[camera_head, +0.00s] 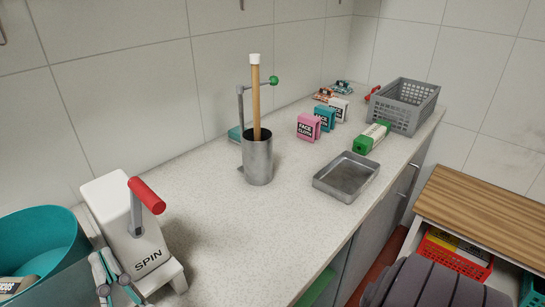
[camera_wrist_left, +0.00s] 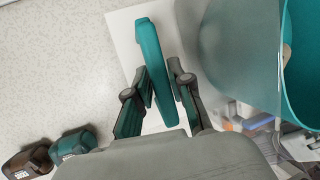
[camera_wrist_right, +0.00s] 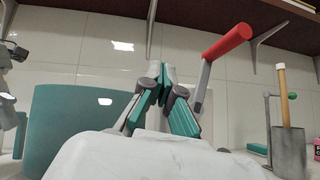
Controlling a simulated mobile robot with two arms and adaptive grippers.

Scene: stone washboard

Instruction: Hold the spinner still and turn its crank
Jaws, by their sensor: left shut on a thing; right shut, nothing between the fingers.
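The white spinner (camera_head: 108,205), marked SPIN, stands upright at the counter's left end. Its crank ends in a red handle (camera_head: 147,194), which points up and right of my right gripper in the right wrist view (camera_wrist_right: 228,41). My right gripper (camera_head: 117,278) is shut and empty in front of the spinner, apart from the red handle; its closed fingertips show in the right wrist view (camera_wrist_right: 162,76). My left gripper (camera_wrist_left: 157,88) is shut on a teal bar (camera_wrist_left: 150,50) in front of a white surface, seemingly the spinner. I cannot make out my left gripper in the head view.
A teal tub (camera_head: 40,238) stands left of the spinner. A metal cup (camera_head: 258,162) with a wooden stick and a metal tray (camera_head: 350,172) are further right. A grey crate (camera_head: 405,100) is at the far end. The counter's middle is clear.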

